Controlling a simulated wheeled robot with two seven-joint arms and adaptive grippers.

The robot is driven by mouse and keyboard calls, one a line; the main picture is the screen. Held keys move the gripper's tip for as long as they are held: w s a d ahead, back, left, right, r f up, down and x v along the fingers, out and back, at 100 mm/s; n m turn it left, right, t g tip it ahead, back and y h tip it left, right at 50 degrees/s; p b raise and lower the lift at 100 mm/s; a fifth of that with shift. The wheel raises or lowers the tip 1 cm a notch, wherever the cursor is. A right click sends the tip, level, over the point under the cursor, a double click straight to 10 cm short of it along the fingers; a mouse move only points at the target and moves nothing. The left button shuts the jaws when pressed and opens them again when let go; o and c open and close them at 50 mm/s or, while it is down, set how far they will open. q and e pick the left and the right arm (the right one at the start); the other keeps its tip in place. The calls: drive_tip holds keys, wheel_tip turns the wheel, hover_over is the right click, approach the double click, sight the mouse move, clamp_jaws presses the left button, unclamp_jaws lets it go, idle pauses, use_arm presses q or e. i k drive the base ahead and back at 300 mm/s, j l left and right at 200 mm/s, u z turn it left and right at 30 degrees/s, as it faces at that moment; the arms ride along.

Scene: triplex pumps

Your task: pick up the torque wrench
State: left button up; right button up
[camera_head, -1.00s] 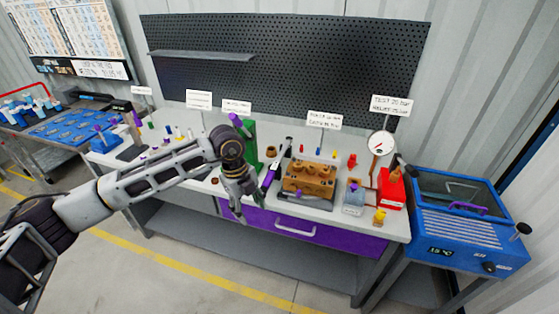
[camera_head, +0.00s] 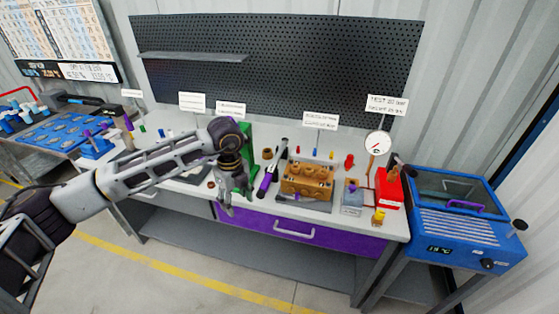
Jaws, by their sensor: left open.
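The torque wrench (camera_head: 268,177) appears to be the long dark tool with a purple handle section, lying on the bench just left of the brass-coloured pump block (camera_head: 307,178). Its purple end points toward the bench's front edge. My left gripper (camera_head: 229,203) is open and empty, pointing down by the front edge of the bench, to the left of the wrench and apart from it. My left arm comes in from the left and hides part of the bench top. My right gripper is not in view.
A green upright part (camera_head: 249,150) stands close behind my gripper. Right of the pump block are a red box (camera_head: 388,190), a round gauge (camera_head: 378,144) and a blue machine (camera_head: 465,230). A purple drawer (camera_head: 310,232) is below. A dark pegboard (camera_head: 300,70) stands behind the bench.

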sight(271, 172)
drive_tip(key=i+j+z, duration=0.25)
drive_tip(key=j+z, duration=0.2)
drive_tip(key=i+j+z, duration=0.1)
drive_tip(key=j+z, duration=0.3)
drive_tip(key=j, duration=0.3)
drive_tip(key=j+z, duration=0.45)
drive_tip(key=j, duration=0.2)
drive_tip(key=j+z, duration=0.4)
drive_tip(key=j, duration=0.3)
drive_tip(key=k+j+z, duration=0.15)
drive_tip(key=j+z, duration=0.3)
drive_tip(key=j, duration=0.15)
